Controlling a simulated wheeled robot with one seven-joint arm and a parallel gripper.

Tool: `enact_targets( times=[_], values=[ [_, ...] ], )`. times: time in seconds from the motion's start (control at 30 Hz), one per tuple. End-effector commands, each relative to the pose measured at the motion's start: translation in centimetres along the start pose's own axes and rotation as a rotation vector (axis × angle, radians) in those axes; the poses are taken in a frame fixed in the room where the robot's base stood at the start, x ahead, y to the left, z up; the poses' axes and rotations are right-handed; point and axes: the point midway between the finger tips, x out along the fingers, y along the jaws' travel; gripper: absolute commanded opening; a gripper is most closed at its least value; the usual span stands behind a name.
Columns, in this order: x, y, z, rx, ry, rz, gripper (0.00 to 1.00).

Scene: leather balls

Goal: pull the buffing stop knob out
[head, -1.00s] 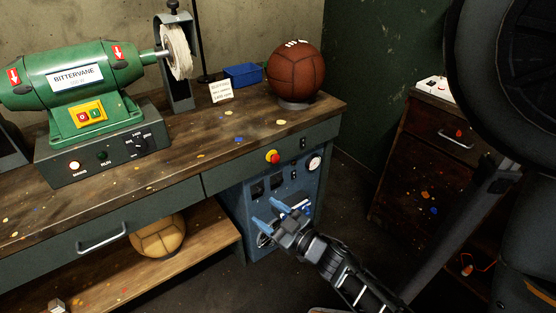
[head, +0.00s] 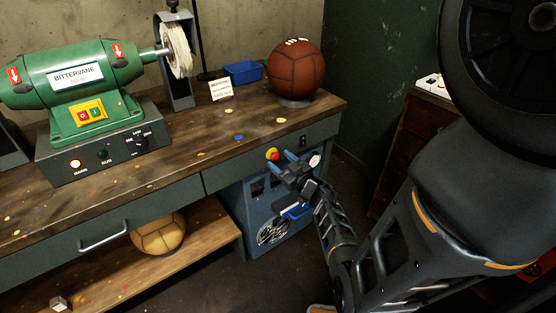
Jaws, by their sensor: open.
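The stop knob (head: 272,154), red with a yellow part, sits on the green front edge of the workbench (head: 230,172), below the brown ball. My gripper (head: 281,160) is open, its two blue-grey fingers pointing up and left toward the knob. The fingertips are just right of and below the knob in the picture. I cannot tell whether they touch it or how far they are from it in depth. The green buffing machine (head: 75,73) stands on the bench at the left, with a white buffing wheel (head: 178,48) on its shaft.
A brown leather ball (head: 297,68) rests on a stand on the bench, beside a blue tray (head: 243,72) and a small card (head: 221,90). A blue cabinet (head: 247,205) stands under the bench behind my gripper. A tan ball (head: 158,235) sits on the lower shelf.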

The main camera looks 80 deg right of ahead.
Motion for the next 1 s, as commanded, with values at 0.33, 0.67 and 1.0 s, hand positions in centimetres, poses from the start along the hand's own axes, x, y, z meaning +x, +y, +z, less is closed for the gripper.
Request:
enact_targets(
  times=[0.33,0.67,1.0],
  values=[
    [2.1,0.0,0.1,0.0,-0.001,0.001,0.63],
    [2.1,0.0,0.0,0.0,-0.001,0.001,0.47],
    [2.1,0.0,0.0,0.0,0.0,0.001,0.15]
  ],
)
